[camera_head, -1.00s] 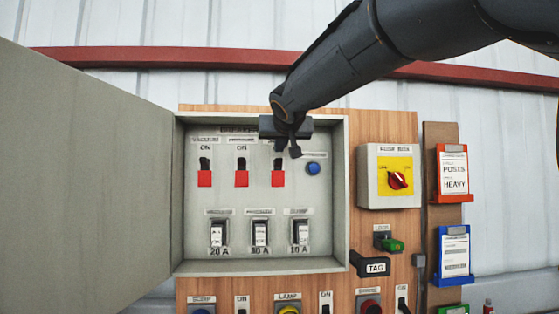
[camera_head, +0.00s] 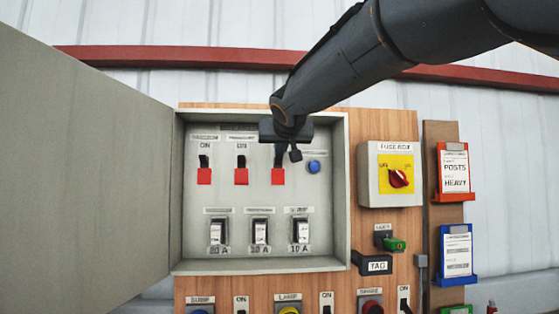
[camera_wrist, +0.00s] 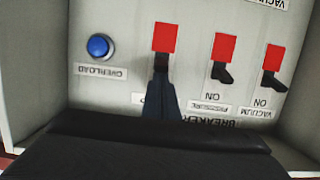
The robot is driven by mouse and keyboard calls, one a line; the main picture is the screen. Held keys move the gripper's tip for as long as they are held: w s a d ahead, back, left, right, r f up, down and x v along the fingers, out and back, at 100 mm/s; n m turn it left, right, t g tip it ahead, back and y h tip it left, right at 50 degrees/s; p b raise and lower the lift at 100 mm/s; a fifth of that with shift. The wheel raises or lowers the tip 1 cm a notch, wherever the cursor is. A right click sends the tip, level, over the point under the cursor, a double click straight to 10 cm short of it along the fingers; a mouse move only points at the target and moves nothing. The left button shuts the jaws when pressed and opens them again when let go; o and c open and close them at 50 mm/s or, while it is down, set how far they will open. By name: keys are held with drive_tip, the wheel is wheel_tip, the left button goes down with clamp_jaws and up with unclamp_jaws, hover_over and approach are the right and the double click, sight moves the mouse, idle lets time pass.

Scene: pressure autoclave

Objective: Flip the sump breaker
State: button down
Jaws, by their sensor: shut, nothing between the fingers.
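The open grey breaker box holds three top breakers, each with a black lever and a red block. The right one, the sump breaker (camera_head: 278,177), is partly covered by my gripper (camera_head: 289,150). In the wrist view, which is upside down, its red block (camera_wrist: 164,37) shows above the dark shut fingers (camera_wrist: 161,72). The fingertips are at its black lever; I cannot tell whether they touch. Its label is mostly hidden. The pressure breaker (camera_head: 241,176) and vacuum breaker (camera_head: 204,176) stand to the left, levers toward ON.
A blue overload button (camera_head: 314,167) sits just right of the sump breaker. Three smaller switches (camera_head: 260,232) line the lower part of the box. The box door (camera_head: 85,170) stands open at left. A yellow-faced fuse box switch (camera_head: 397,178) is outside at right.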

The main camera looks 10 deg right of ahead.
drive_tip(key=shift+f+b, duration=0.9)
drive_tip(key=shift+b, duration=0.1)
drive_tip(key=shift+r, duration=0.1)
drive_tip(key=f+b+v, duration=0.1)
drive_tip(key=b+v, duration=0.3)
drive_tip(key=v, duration=0.5)
idle(0.8)
drive_tip(key=shift+s, duration=0.15)
